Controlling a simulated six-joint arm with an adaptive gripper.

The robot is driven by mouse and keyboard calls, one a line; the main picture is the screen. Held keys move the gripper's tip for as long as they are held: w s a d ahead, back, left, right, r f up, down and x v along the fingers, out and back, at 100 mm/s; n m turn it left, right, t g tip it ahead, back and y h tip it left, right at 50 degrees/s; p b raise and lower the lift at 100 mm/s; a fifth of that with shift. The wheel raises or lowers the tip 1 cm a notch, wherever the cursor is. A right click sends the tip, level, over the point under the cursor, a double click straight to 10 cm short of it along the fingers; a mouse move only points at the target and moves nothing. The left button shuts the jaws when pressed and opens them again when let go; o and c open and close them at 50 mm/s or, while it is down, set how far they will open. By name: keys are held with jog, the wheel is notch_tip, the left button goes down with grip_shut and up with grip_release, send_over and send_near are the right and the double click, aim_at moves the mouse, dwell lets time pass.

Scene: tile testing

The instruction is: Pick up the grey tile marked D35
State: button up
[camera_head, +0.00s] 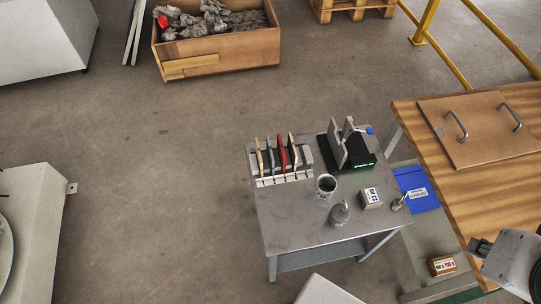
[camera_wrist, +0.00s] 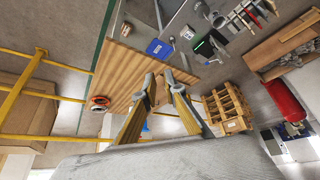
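A rack (camera_head: 285,178) on the grey table holds several upright tiles side by side. One looks grey (camera_head: 270,154), between a beige tile (camera_head: 258,155) and a red tile (camera_head: 282,152). The D35 marking is too small to read, so I cannot tell which tile bears it. The rack also shows at the top right of the wrist view (camera_wrist: 236,18). My gripper (camera_wrist: 159,76) is open and empty, its fingertips apart over the wooden bench, well away from the rack. In the head view, part of my arm shows at the lower right.
A black device with grey upright plates (camera_head: 345,150) stands right of the rack. A dark cup (camera_head: 326,185), a grey weight (camera_head: 339,213) and a small box (camera_head: 371,197) stand in front. The wooden bench (camera_head: 470,185) bears a handled board (camera_head: 480,135). A blue folder (camera_head: 410,180) lies between table and bench.

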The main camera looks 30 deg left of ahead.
dwell(0.3)
jog(key=w+a+f+n+t+y, duration=0.1)
jog(key=w+a+f, duration=0.1)
jog(key=w+a, duration=0.45)
jog(key=w+a+f+n+t+y, duration=0.15)
jog(key=w+a, duration=0.25)
jog(key=w, duration=0.6)
jog(key=w+a+f+n+y, duration=0.1)
jog(key=w+a+f, duration=0.3)
jog(key=a+f, duration=0.15)
jog(key=w+a+f+n+y, duration=0.1)
jog(key=w+a+f, duration=0.3)
jog(key=a, duration=0.3)
jog(key=s+a+f+n+t+y, duration=0.1)
jog(key=s+a+f+n+y, duration=0.1)
jog(key=a+f, duration=1.1)
jog(key=s+a+f+n+y, duration=0.2)
jog(key=s+a+f, duration=0.4)
jog(key=s+f, duration=0.4)
notch_tip(320, 180, down, 2)
jog(key=shift+a+y, duration=0.3)
jog(key=shift+y, duration=0.25)
